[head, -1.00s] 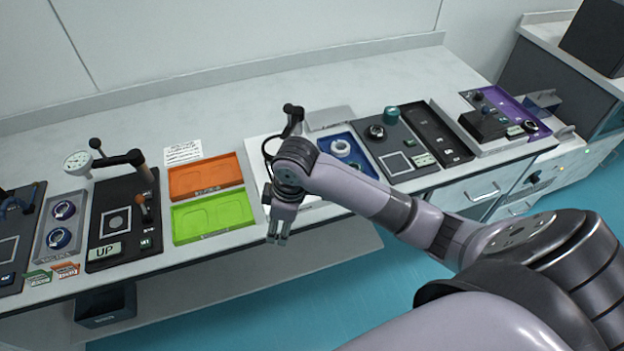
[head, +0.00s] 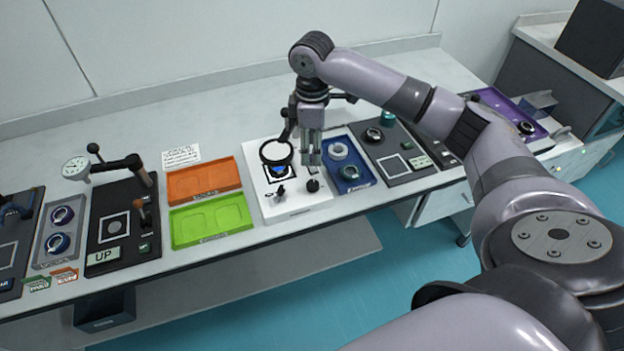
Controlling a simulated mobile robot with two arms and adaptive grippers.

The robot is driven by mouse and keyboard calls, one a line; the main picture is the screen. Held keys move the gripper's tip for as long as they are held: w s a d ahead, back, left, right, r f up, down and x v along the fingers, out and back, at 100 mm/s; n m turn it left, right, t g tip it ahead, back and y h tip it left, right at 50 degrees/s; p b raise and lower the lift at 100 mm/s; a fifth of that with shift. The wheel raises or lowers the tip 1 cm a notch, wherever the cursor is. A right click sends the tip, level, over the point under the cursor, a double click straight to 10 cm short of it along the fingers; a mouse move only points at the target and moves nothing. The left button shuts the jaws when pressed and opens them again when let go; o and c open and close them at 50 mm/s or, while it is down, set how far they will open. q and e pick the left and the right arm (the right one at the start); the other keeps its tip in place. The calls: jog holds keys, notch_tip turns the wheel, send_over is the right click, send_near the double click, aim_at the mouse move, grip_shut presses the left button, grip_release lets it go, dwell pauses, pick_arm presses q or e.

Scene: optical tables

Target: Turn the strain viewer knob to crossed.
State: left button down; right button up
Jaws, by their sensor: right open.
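The strain viewer is a white base (head: 300,208) on the bench with a round black-rimmed window (head: 277,152) held up at its left side. A blue patch (head: 276,171) shows below the window. A small round black knob (head: 313,186) is at the base's right front, and a small black lever-like part (head: 280,190) is to its left. My right gripper (head: 311,161) points down with its jaws open and empty, above and slightly behind the knob, apart from it. The knob's marking is too small to read. My left gripper is not in view.
A blue tray (head: 360,181) with rings stands close on the right. Orange (head: 202,178) and green (head: 212,221) trays are to the left. A dark panel with a dial gauge (head: 77,167) stands farther left. The bench behind the trays is mostly clear.

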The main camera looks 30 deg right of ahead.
aim_at(312, 183)
notch_tip(312, 183, down, 13)
jog(key=shift+r+p, duration=0.1)
jog(key=shift+p, duration=0.55)
jog(key=shift+c, duration=0.4)
grip_shut()
